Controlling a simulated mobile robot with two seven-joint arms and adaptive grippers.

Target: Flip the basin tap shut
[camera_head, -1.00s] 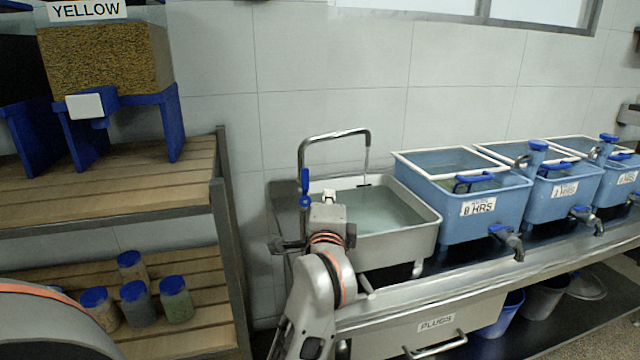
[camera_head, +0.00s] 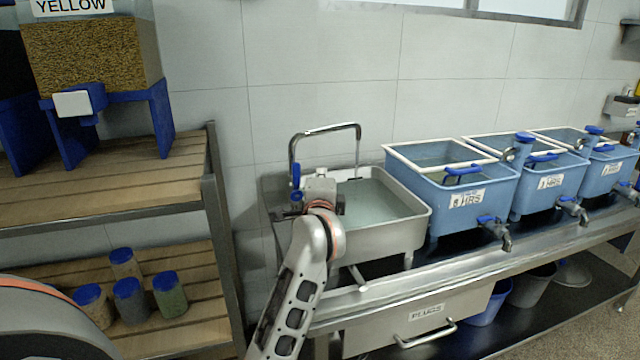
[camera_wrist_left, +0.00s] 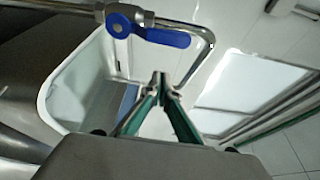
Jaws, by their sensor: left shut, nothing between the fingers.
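The basin tap is a chrome pipe (camera_head: 325,130) arching over the steel basin (camera_head: 424,225), which holds water. Its blue lever (camera_head: 296,178) stands upright on the pipe's left leg. In the left wrist view the blue lever (camera_wrist_left: 165,37) lies roughly along the pipe, above and ahead of the fingertips. My left gripper (camera_wrist_left: 159,78) is shut and empty, its green-sided fingers meeting at the tips, apart from the lever in that picture. In the head view my wrist hides the fingers and the lower tap. My right gripper is not in view.
Blue tubs (camera_head: 450,215) with small taps stand right of the basin on the steel bench (camera_head: 390,287). A drawer marked PLUGS (camera_head: 425,325) is below. A wooden shelf (camera_head: 90,207) with lidded jars (camera_head: 130,300) stands at left. The space in front of the bench looks free.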

